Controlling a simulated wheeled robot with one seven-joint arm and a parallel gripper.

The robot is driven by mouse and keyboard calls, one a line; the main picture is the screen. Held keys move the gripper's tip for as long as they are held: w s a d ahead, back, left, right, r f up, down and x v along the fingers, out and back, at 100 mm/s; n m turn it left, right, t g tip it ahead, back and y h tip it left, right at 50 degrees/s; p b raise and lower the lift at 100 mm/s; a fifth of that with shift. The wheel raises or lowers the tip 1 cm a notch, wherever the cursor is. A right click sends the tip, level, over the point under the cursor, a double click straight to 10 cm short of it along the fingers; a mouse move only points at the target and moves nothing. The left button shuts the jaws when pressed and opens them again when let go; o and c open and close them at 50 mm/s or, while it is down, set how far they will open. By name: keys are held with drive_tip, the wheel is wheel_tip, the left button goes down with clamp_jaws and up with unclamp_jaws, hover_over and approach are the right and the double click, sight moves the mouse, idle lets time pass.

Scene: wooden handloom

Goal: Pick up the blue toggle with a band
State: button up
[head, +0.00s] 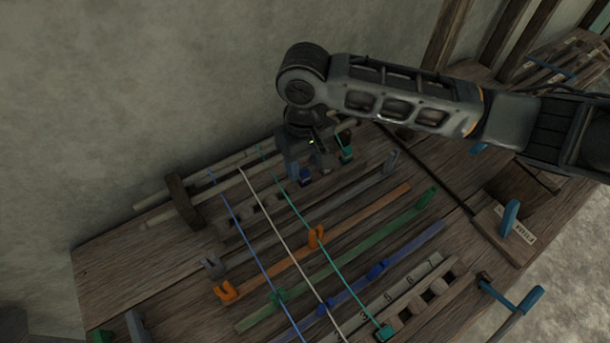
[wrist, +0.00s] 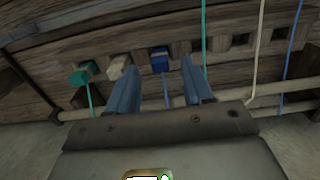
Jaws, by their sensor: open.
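The blue toggle (wrist: 159,62) sits in the slotted wooden rail in the wrist view, with a paler strip along its top edge and a blue cord below it. My gripper (wrist: 160,67) is open, with one finger on each side of the toggle in the picture. I cannot tell whether the fingers touch it or how far above it they are. In the head view my gripper (head: 308,164) points down at the rail.
A cream toggle (wrist: 118,67) and a teal toggle (wrist: 83,75) stand left of the blue one in the wrist view, the cream one close to a finger. Teal, cream and blue threads run across the loom. Coloured bars with sliders, including an orange bar (head: 375,208), lie nearer.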

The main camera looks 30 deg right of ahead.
sight(305, 171)
drive_tip(key=shift+f, duration=1.6)
clamp_jaws()
